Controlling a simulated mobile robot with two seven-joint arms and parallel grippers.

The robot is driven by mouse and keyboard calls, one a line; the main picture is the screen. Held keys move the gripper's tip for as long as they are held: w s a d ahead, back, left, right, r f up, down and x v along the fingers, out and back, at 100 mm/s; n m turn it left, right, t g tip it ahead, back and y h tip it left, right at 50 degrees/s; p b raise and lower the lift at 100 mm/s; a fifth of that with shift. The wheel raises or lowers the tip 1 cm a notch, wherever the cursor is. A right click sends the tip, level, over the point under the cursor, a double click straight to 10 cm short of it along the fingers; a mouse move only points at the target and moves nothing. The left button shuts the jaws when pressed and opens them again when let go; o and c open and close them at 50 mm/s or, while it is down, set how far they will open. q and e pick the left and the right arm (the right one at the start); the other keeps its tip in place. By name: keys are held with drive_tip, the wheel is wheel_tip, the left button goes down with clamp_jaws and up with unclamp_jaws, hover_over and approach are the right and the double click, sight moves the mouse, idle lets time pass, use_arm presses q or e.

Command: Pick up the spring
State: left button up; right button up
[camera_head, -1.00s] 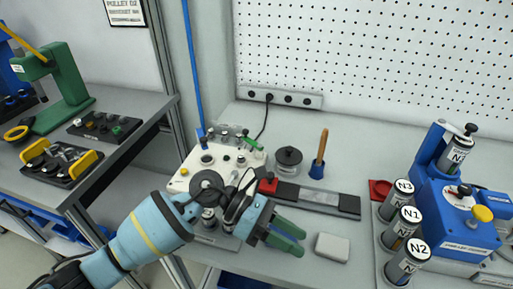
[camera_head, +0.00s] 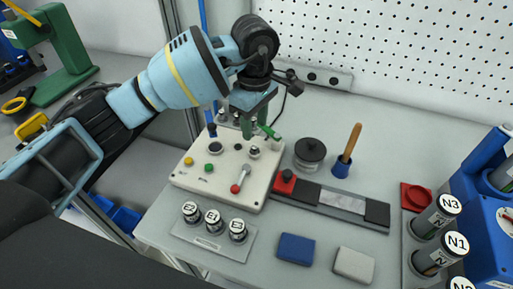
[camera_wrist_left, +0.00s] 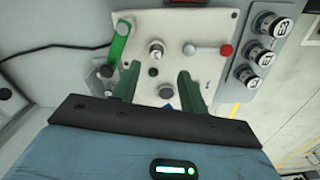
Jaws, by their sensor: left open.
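I cannot make out a spring with certainty in either view; it may be hidden or too small. My left gripper (camera_head: 255,128) is open and points down over the back part of a white control box (camera_head: 228,187). In the left wrist view its two green fingers (camera_wrist_left: 158,74) stand apart over the panel, with nothing visibly held between them. A metal knob (camera_wrist_left: 155,48) lies just beyond the fingertips. A green handle (camera_wrist_left: 119,44) is beside the left finger. My right gripper is out of view.
A lever with a red ball (camera_head: 235,188) stands on the box. A dark round jar (camera_head: 309,152), a blue cup with a wooden handle (camera_head: 341,168) and a long dark bar (camera_head: 342,201) lie to the right. A blue block (camera_head: 296,249) and grey block (camera_head: 353,264) lie in front.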

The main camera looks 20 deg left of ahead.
sight(255, 146)
use_arm(q)
drive_tip(key=shift+w+a+f+p, duration=0.1)
drive_tip(key=shift+w+f+p, duration=0.1)
drive_tip(key=shift+f, duration=1.7)
drive_tip(key=shift+w+a+f+p, duration=0.1)
drive_tip(key=shift+w+f, duration=0.05)
drive_tip(key=shift+f, duration=1.7)
drive_tip(key=shift+c, duration=0.2)
clamp_jaws()
